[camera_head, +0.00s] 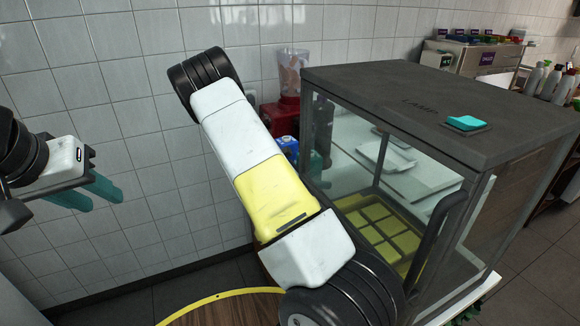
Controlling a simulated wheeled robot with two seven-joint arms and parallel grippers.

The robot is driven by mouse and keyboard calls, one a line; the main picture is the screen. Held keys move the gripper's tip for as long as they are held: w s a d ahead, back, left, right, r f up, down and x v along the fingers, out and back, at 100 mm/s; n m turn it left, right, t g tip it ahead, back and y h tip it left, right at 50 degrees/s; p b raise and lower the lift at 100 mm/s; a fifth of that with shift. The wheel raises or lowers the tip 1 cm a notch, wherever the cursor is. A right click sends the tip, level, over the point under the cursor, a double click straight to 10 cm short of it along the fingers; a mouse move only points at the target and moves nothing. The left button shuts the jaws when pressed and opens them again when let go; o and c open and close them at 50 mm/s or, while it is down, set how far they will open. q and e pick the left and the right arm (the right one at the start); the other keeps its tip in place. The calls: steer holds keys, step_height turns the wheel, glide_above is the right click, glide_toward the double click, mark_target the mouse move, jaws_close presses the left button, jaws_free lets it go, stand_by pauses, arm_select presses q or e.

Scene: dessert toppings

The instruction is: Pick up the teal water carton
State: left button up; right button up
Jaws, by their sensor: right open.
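My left gripper (95,192) is at the far left, in front of the tiled wall, with teal fingers pointing right and nothing seen in them. I cannot judge the gap between its fingers. My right arm crosses the middle and hides much of the counter behind it. Teal shapes seen through the glass, which look like the fingers of my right gripper (317,166), are open beside a small blue container (288,147). The blue container is partly hidden by my arm. I cannot make out a teal water carton for certain, nor whether the gripper touches anything.
A glass display case (430,110) with a dark top stands at the right, with a yellow sectioned tray (352,203) inside. A teal item (466,122) lies on its top. A red blender (288,110) stands by the wall. A round wooden surface (225,308) is at the bottom.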

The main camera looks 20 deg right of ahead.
jaws_close()
